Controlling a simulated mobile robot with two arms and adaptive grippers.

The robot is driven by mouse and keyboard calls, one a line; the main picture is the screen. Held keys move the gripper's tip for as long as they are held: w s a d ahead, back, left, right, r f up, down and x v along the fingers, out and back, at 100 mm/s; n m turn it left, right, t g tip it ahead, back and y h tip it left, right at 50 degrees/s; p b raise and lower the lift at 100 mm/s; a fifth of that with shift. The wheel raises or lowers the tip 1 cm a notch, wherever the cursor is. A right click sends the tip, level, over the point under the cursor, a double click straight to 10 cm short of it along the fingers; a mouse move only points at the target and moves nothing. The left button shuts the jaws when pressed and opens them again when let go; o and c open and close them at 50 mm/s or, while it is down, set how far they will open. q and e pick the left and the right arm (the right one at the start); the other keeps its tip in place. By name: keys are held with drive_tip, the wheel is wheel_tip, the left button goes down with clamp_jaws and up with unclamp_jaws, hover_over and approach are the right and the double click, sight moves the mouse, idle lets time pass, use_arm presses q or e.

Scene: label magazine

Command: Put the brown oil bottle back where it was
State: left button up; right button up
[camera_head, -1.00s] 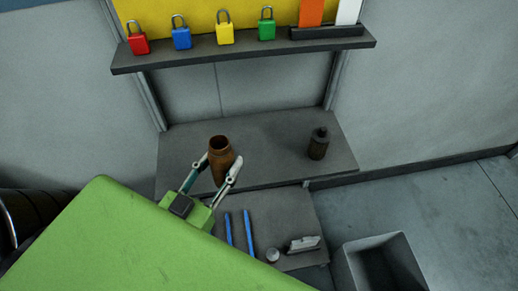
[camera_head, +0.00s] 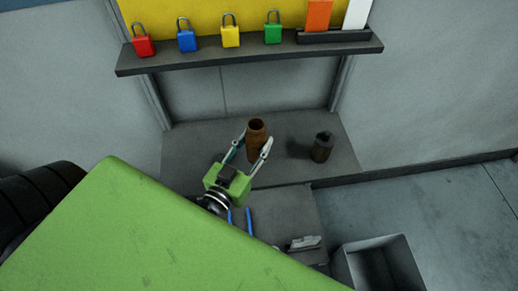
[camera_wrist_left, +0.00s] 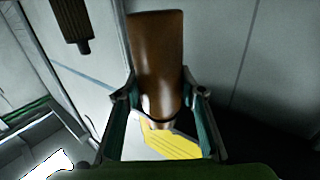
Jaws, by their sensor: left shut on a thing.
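The brown oil bottle (camera_head: 256,134) is in the jaws of my left gripper (camera_head: 257,144), over the lower grey shelf (camera_head: 195,150). It looks upright in the head view, with its open top upward. I cannot tell whether its base touches the shelf. The left wrist view also shows the brown bottle (camera_wrist_left: 157,65) between the two fingers of the left gripper (camera_wrist_left: 158,98). The fingers lie on either side of its body. My right gripper is in neither view.
A dark bottle (camera_head: 322,148) stands on the same shelf, right of the brown one. Above is a shelf (camera_head: 200,62) with several coloured padlocks. A grey bin (camera_head: 380,265) stands at lower right. My green body hides the lower left.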

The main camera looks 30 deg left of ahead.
sight(259, 150)
use_arm(q)
drive_tip(key=shift+w+d+f, duration=0.1)
drive_tip(key=shift+w+f, duration=0.4)
drive_tip(key=shift+f, duration=0.1)
drive_tip(key=f, duration=0.1)
drive_tip(key=f+b, duration=0.1)
drive_tip(key=f, duration=0.1)
drive_tip(key=shift+w+d+f, duration=0.1)
drive_tip(key=shift+w+f, duration=0.1)
drive_tip(key=shift+w, duration=0.05)
drive_tip(key=shift+f, duration=0.15)
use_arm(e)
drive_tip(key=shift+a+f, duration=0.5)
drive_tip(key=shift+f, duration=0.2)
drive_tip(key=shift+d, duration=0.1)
use_arm(q)
drive_tip(key=shift+f, duration=0.1)
drive_tip(key=o, duration=1.3)
drive_tip(key=shift+o, duration=0.2)
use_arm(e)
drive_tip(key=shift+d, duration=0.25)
use_arm(q)
drive_tip(key=shift+s, duration=0.15)
